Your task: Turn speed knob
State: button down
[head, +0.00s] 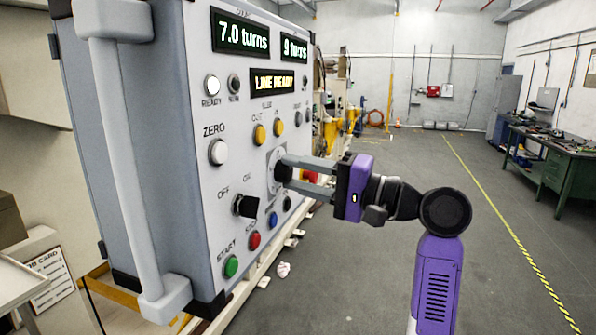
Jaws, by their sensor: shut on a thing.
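The speed knob (282,173) is a dark round knob on a pale dial plate, on the grey control panel (200,110). My gripper (288,173) reaches it from the right, with its two grey fingers on either side of the knob and shut on it. The fingers cover part of the knob and its dial marks, so I cannot tell its setting. The panel displays read "7.0 turns" (241,37), "9 turns" (293,48) and "LINE READY" (272,81).
Near my gripper are a black OFF/ON switch (245,206) and green (231,266), red (255,240) and blue (273,219) buttons. A grey handle bar (120,150) stands out at the panel's left. A green workbench (548,165) is far right. The floor right of the panel is clear.

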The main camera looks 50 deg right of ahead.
dwell(0.4)
jog(key=c, duration=0.9)
grip_release()
jog(key=b+v, duration=0.2)
jog(key=v, duration=0.6)
jog(key=shift+a, duration=0.1)
jog(key=shift+w, duration=0.1)
